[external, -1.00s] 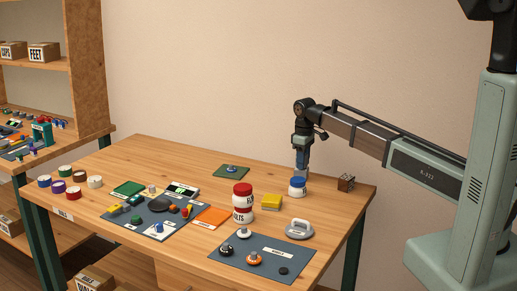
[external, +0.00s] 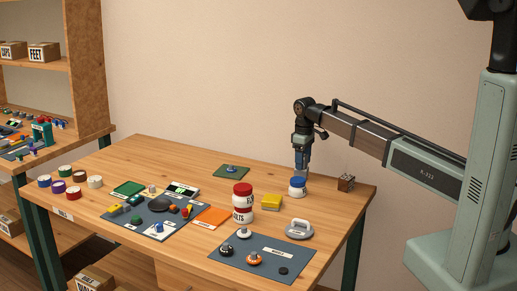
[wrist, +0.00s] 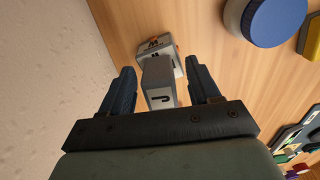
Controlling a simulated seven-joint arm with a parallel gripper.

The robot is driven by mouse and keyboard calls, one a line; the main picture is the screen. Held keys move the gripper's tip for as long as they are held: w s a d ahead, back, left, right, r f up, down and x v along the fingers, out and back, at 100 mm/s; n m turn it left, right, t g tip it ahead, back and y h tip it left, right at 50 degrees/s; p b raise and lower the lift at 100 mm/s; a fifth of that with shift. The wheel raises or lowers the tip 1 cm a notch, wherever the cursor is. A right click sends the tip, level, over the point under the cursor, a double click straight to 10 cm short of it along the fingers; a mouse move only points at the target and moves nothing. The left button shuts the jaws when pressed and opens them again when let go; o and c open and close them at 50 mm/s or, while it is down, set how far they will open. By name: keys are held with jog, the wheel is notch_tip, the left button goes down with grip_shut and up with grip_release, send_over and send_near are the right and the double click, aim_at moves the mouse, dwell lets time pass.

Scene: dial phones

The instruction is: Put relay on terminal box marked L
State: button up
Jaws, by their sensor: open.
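My gripper (external: 302,172) points down just behind the white jar with the blue lid. In the wrist view my gripper (wrist: 162,92) is open. A grey block (wrist: 158,84) with a dark hooked mark shows between its fingers, with gaps on both sides. A second light grey piece (wrist: 154,52) with dark marks and orange bits sits just beyond the block. I cannot tell which piece is the relay or whether they touch. A small brown-grey cube (external: 346,183) stands near the table's right corner; I cannot tell its letter.
The blue-lidded jar (external: 297,187) stands close by; its lid (wrist: 279,20) shows at upper right in the wrist view. A red-lidded jar (external: 242,203), a yellow block (external: 271,202) and a grey mat (external: 262,258) lie nearer the front. The wall (wrist: 45,75) is close at the left.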

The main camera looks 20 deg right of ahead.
notch_tip(320, 180, up, 12)
dwell(0.6)
jog(key=shift+o, duration=0.3)
jog(key=shift+f, duration=0.1)
